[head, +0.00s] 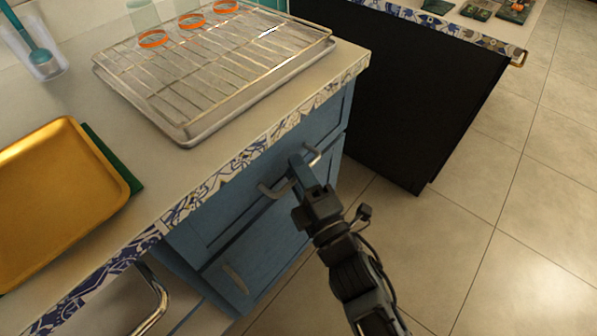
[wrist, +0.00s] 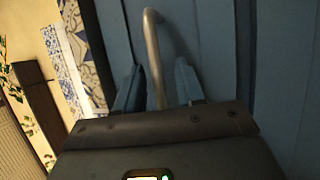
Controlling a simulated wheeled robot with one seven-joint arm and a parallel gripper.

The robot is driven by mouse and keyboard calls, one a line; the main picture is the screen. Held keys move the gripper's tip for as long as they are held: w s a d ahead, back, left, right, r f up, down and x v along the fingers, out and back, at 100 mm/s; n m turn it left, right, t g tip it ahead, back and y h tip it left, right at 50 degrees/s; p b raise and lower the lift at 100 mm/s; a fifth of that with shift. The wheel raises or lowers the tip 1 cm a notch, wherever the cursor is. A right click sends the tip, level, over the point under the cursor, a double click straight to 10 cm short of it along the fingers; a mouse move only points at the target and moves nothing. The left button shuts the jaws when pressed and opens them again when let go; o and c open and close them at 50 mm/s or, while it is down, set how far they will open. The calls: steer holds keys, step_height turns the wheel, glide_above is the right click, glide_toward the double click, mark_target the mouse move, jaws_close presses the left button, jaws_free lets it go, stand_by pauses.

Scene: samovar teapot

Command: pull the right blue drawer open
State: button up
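The right blue drawer (head: 225,205) is in the counter front, just below the patterned edge, and looks flush with the cabinet. Its metal bar handle (head: 269,189) runs along the front, and my gripper (head: 297,163) covers its middle in the head view. In the wrist view the handle (wrist: 153,55) passes between the two blue fingers of my gripper (wrist: 157,90). A gap shows on each side of the bar, so the gripper is open around it, not clamped. The bar's lower end is hidden behind the gripper body.
A wire rack on a tray (head: 185,137) and a yellow tray (head: 60,200) lie on the counter (head: 75,95). Below the drawer is a blue door with a handle (head: 235,278). A black cabinet (head: 420,100) stands to the right. The tiled floor (head: 460,215) in front is clear.

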steer(key=shift+c, duration=0.3)
jaws_close()
steer(key=shift+s+d, duration=0.1)
